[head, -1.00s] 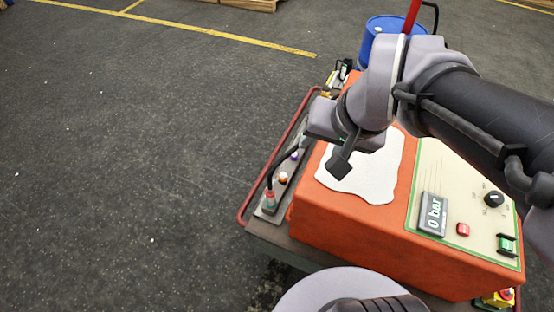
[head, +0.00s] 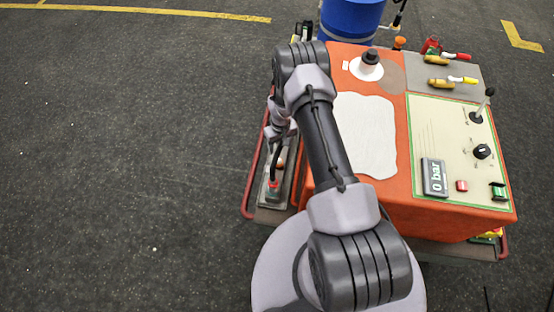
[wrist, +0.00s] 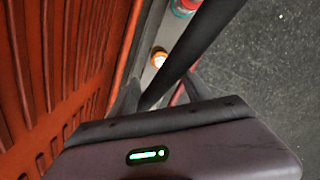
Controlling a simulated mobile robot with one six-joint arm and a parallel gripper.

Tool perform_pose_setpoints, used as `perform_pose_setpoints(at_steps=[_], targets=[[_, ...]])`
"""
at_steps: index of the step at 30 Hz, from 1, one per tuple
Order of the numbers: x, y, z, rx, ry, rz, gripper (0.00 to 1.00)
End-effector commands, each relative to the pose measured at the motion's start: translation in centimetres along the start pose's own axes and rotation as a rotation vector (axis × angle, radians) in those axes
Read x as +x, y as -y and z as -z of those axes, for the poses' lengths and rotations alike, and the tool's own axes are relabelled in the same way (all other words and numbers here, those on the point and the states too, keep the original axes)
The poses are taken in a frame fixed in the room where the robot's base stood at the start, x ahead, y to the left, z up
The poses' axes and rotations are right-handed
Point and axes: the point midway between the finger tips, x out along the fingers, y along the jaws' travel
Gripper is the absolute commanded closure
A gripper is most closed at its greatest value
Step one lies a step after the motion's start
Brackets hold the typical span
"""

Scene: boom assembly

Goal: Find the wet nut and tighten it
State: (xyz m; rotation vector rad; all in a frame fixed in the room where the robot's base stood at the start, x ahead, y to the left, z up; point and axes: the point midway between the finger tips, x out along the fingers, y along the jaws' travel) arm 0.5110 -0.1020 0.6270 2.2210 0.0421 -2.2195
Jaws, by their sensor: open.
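A grey strip (head: 268,190) along the left side of the orange machine carries fittings. One has a red collar (head: 273,184) with a black hose (head: 275,165) rising from it; an orange fitting (head: 281,161) sits farther along. The wrist view shows the red and teal fitting (wrist: 185,8) at the top edge and the orange and white fitting (wrist: 158,58) below. My gripper (head: 279,132) is low over the strip's far part, partly hidden by my arm; it is open in the wrist view (wrist: 160,92). A dark bar crosses in front of it. I cannot tell which nut is wet.
The orange machine (head: 440,220) has a white sheet (head: 367,135) on top and a gauge (head: 434,177) reading 0 bar. A red rail (head: 250,190) edges the cart on the left. A blue drum (head: 350,18) stands behind. The floor at left is clear.

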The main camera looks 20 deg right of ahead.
Motion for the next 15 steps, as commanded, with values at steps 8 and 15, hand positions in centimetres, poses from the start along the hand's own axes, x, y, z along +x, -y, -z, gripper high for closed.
perform_pose_setpoints(at_steps=[8,15], targets=[[7.8,0.1,-0.1,0.001,0.001,0.001,0.42],[11.1,0.1,0.0,0.001,0.001,0.0,0.42]])
